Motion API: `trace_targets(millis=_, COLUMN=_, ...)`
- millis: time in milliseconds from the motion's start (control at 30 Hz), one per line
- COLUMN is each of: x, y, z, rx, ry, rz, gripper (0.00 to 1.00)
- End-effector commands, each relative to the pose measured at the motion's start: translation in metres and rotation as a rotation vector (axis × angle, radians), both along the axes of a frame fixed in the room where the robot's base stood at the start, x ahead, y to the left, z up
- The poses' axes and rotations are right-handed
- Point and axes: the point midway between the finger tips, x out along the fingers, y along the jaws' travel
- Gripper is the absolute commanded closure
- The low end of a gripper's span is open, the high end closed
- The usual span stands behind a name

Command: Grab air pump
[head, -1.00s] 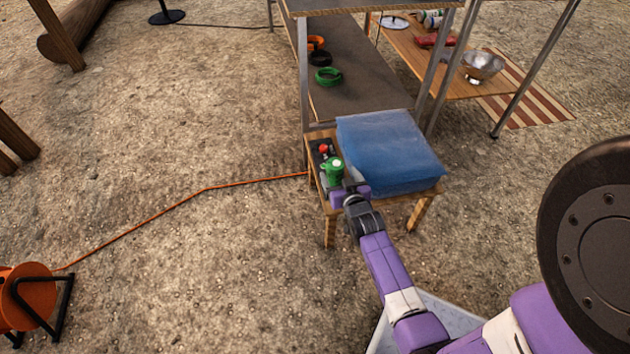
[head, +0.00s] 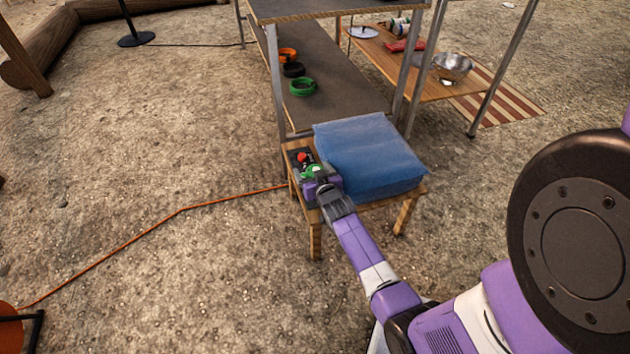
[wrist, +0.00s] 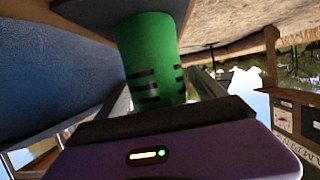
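My gripper (head: 319,178) is down at the pump. In the wrist view its two grey fingers stand on either side of the green body, with narrow gaps seeming to remain between them and it. The gripper looks open around the pump, not closed on it.
A blue block-shaped cushion (head: 368,155) lies on the table, close to the right of my gripper. A red-topped item (head: 303,157) sits just behind the pump. A metal-legged bench with coiled straps (head: 302,86) stands behind. An orange cable (head: 180,210) crosses the ground.

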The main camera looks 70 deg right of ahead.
Motion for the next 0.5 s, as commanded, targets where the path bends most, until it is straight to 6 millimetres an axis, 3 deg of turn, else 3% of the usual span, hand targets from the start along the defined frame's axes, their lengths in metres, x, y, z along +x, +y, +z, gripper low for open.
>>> trace_targets(millis=67, x=0.0000, y=0.0002, z=0.0002, rx=0.000, ry=0.000, rz=0.000, gripper=0.34)
trace_targets(millis=400, x=0.0000, y=0.0003, z=0.0003, rx=-0.001, ry=-0.001, rz=0.000, gripper=1.00)
trace_targets(millis=500, x=0.0004, y=-0.0001, z=0.0015, rx=-0.002, ry=-0.002, rz=0.001, gripper=1.00)
